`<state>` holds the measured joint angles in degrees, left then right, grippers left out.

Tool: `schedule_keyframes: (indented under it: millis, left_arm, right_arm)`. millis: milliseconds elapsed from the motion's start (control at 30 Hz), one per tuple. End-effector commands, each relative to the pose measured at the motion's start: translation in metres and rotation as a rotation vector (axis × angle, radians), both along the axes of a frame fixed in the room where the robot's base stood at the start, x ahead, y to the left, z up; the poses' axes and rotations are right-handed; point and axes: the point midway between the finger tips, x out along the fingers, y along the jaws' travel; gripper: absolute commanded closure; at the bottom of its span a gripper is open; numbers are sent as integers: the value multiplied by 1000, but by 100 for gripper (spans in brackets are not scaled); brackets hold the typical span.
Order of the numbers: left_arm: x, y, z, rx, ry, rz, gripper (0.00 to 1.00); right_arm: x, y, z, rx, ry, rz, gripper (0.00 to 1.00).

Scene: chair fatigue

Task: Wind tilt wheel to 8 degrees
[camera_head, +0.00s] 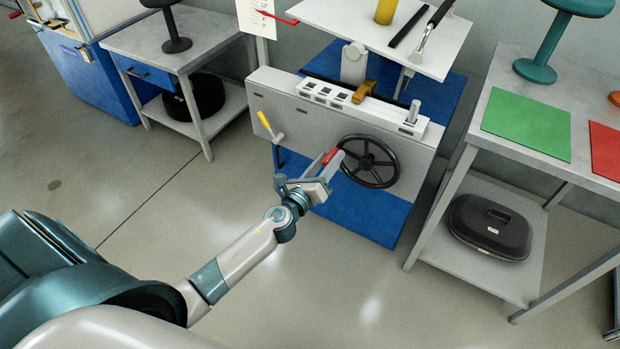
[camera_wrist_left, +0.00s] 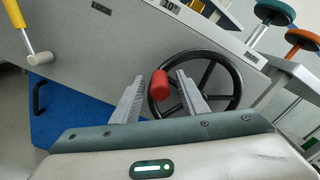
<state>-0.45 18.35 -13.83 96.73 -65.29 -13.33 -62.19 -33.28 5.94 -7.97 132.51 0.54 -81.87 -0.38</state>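The black spoked tilt wheel (camera_head: 370,161) is on the front panel of the grey test machine (camera_head: 262,92). It also shows in the left wrist view (camera_wrist_left: 236,84). Its red handle (camera_head: 331,156) sticks out at the wheel's left side. My left gripper (camera_head: 328,167) is at that handle with its fingers apart. In the left wrist view, the red handle (camera_wrist_left: 160,82) lies between the two fingertips, with a gap on either side; I cannot tell whether it is inside the grip or just beyond it. My right gripper is not in view.
A yellow-handled lever (camera_head: 265,120) is left of the wheel. A white plate (camera_head: 335,18) with tools stands above the machine. A table (camera_head: 480,140) with green and red mats is at the right, a grey table (camera_head: 215,35) at the left. The floor in front is clear.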

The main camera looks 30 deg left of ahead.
Motion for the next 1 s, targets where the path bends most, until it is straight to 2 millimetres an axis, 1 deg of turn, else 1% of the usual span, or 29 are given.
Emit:
schedule_keyframes:
  millis: [167,267,467,800,1000]
  left_arm:
    - [-16,1,-1,0,1,0,60]
    - [-31,1,-1,0,1,0,60]
    - [-66,2,-2,0,3,0,60]
    - [-127,5,-3,0,2,1,60]
    - [-154,6,-2,0,2,1,60]
  right_arm:
    - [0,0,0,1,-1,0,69]
    - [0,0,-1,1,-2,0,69]
    - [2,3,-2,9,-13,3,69]
    - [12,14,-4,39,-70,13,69]
    - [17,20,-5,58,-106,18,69]
